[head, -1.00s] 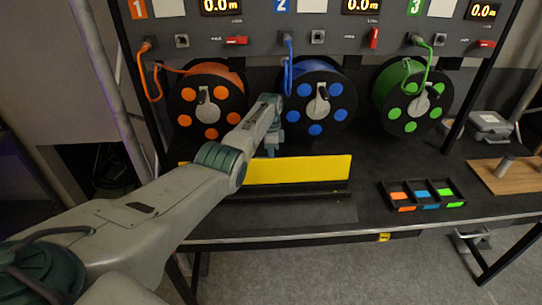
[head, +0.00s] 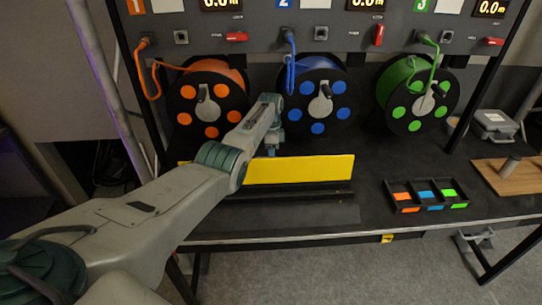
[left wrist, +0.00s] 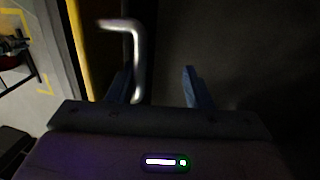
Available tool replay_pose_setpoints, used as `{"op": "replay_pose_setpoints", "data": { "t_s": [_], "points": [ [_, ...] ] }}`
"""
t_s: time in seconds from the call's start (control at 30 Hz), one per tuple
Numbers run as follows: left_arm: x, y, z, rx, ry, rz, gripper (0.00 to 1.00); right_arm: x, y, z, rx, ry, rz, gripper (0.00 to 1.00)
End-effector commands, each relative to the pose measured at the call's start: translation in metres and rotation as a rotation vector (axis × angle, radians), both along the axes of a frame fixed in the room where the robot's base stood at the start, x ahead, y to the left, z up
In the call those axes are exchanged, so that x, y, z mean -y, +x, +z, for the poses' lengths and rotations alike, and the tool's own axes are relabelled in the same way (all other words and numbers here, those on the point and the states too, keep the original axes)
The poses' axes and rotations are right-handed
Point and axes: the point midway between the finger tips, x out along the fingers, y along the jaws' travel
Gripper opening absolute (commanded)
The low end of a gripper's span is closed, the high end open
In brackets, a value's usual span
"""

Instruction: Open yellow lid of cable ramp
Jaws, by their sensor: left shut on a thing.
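The yellow lid (head: 300,169) of the cable ramp stands raised on edge, its broad yellow face toward me, above the dark ramp base (head: 290,196) on the table. In the left wrist view, the lid's yellow edge (left wrist: 82,45) runs along the left, and a bent metal handle (left wrist: 135,50) reaches down to the fingers. My left gripper (left wrist: 160,85) is shut on this handle; the exact contact is dark. My right gripper is not in view.
A black sorting tray (head: 427,208) and a wooden board (head: 505,176) lie to the right. The table's front edge is clear.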

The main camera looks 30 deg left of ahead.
Motion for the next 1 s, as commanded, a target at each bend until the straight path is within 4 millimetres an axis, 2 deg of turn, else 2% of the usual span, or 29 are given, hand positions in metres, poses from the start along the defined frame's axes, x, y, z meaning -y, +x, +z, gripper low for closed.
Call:
{"op": "replay_pose_setpoints", "data": {
  "t_s": [0.03,0.33,0.47,0.8,1.0],
  "points": [
    [-0.003,0.005,0.006,0.018,0.005,0.003,0.33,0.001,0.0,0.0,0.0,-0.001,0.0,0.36],
    [-0.003,0.006,0.008,0.021,0.005,0.002,0.33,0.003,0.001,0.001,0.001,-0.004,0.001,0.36],
    [-0.003,0.007,0.016,0.024,0.005,0.002,0.33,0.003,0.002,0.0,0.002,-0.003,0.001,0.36],
    [-0.009,0.014,0.077,0.02,0.005,0.003,0.33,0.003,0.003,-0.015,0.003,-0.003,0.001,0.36],
    [-0.01,0.015,0.103,0.012,0.003,0.002,0.33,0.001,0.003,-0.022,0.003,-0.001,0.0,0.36]
  ]
}}
